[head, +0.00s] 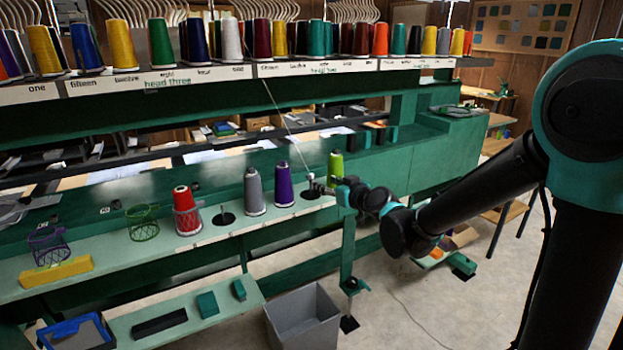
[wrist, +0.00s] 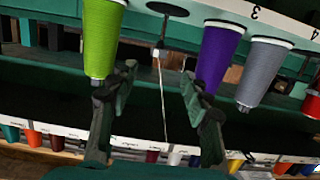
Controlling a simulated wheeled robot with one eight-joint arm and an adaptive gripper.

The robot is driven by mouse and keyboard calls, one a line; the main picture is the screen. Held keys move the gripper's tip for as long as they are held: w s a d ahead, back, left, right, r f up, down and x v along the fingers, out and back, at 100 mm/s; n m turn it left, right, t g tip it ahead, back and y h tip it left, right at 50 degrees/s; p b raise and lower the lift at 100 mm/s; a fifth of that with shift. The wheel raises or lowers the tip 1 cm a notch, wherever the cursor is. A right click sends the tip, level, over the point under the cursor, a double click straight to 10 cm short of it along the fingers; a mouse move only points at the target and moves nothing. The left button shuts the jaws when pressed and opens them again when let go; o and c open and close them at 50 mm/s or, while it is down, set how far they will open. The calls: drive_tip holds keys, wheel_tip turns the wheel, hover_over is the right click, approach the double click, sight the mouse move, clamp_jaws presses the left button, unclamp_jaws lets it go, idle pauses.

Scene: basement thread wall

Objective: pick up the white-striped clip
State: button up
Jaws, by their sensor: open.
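The small clip, pale and partly white, shows in the head view (head: 311,178) just above a dark round spool base on the green shelf. In the wrist view, turned upside down, the clip (wrist: 157,52) sits at the tip of the base's thin pin, where a pale thread meets it. I cannot make out its stripes or whether it touches the pin. My gripper (head: 331,188) reaches in from the right, close beside the clip. In the wrist view my gripper (wrist: 158,78) is open, its fingers on either side of the thread, with the clip just beyond the fingertips.
A lime green cone (head: 336,165) stands close behind my gripper, near one finger in the wrist view. A purple cone (head: 284,186) and a grey cone (head: 254,192) stand left of the clip. A grey bin (head: 303,318) is on the floor below.

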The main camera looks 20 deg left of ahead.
sight(312, 176)
drive_tip(key=x, duration=1.1)
drive_tip(key=shift+w+d, duration=0.1)
drive_tip(key=shift+w, duration=0.05)
drive_tip(key=c, duration=0.9)
drive_tip(key=shift+r, duration=0.1)
